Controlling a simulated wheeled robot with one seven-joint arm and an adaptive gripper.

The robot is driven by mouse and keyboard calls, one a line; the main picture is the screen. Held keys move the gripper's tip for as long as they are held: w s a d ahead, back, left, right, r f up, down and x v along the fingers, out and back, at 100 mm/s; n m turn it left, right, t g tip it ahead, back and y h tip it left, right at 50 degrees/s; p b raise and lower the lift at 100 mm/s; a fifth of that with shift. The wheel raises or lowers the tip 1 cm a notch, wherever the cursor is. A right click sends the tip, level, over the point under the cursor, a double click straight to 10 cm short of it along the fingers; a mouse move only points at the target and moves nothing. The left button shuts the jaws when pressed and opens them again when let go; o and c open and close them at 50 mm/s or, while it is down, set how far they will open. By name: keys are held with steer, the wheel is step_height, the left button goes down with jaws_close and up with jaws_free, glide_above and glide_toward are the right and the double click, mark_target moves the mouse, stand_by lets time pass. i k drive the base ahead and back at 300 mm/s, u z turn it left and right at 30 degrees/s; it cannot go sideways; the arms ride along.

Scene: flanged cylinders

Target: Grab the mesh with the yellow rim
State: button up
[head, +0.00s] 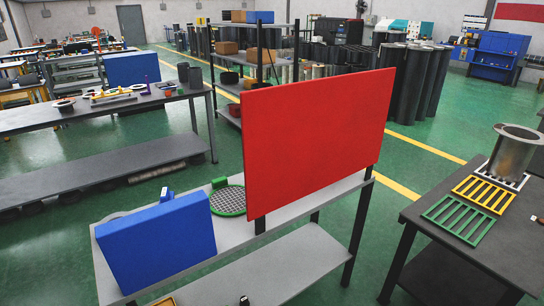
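I see no mesh that is clearly yellow-rimmed. A round mesh with a green rim (228,200) lies on the grey table (240,232), between the blue box and the red panel. The blue box and red panel hide parts of that table top. A yellow slatted grate (484,194) lies on the dark table at the right, but it is rectangular. A small yellowish thing (163,301) shows at the bottom edge, mostly cut off, and I cannot tell what it is. My gripper is not in view.
A large red panel (315,140) and a blue box (157,240) stand on the grey table. The dark table (470,240) holds a green grate (458,222) and a metal cylinder (515,152). Green floor (345,262) is free between the tables.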

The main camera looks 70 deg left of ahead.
mark_target(232, 199)
steer(key=u, duration=1.6)
